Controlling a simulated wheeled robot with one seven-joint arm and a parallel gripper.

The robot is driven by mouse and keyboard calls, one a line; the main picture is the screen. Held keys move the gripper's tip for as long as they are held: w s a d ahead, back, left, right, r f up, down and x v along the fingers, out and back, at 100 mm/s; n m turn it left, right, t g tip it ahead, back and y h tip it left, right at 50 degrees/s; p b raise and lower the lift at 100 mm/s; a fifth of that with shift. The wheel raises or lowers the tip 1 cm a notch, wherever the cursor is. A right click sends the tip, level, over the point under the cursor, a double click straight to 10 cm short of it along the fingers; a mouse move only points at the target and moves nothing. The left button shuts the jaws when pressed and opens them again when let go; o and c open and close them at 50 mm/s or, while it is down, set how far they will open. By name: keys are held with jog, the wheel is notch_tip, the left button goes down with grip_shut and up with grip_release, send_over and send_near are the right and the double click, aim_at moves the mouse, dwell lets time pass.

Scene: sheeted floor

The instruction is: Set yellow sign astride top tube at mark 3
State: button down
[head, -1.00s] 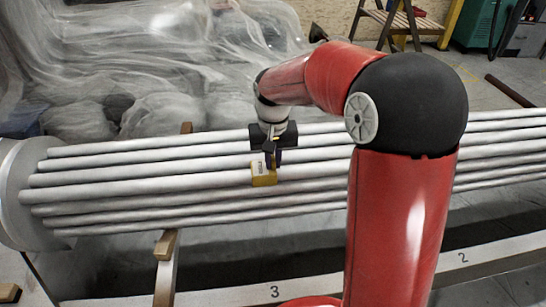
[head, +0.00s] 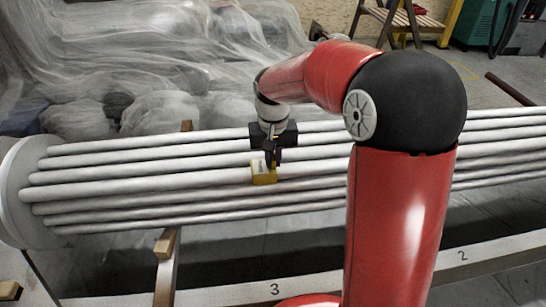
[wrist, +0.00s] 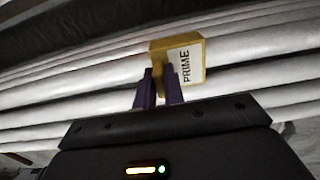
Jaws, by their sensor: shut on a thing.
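The yellow sign (head: 264,177) is at the tube bundle, in line above the mark 3 (head: 275,289) on the pale strip in front. In the wrist view the yellow sign (wrist: 160,50) carries a white label reading PRIME. My gripper (head: 273,161) is shut on the sign from above. In the wrist view its two purple fingers (wrist: 159,88) meet the sign's near side. The top tube (head: 120,158) is one of several long pale tubes running across the view. I cannot tell whether the sign touches the tubes or sits astride one.
A round end plate (head: 22,190) closes the bundle at the left. A wooden support (head: 167,250) stands under the tubes. Clear sheeting (head: 120,60) is heaped behind. The mark 2 (head: 462,255) lies to the right. My arm hides part of the bundle.

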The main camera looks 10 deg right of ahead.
jog(key=c, duration=1.4)
grip_release()
notch_tip(320, 180, up, 8)
jog(key=shift+f+p, duration=0.1)
jog(key=shift+p, duration=0.35)
jog(key=shift+s+d+r, duration=0.1)
jog(key=shift+s+r, duration=0.2)
jog(key=s+d+r+t, duration=0.1)
jog(key=s+d+t, duration=0.1)
jog(key=s, duration=0.9)
jog(key=s+d+r+t, duration=0.1)
jog(key=s+d+t, duration=0.2)
jog(key=s, duration=0.8)
jog(key=d, duration=0.2)
jog(key=shift+s+d+t, duration=0.2)
jog(key=shift+d+t, duration=0.1)
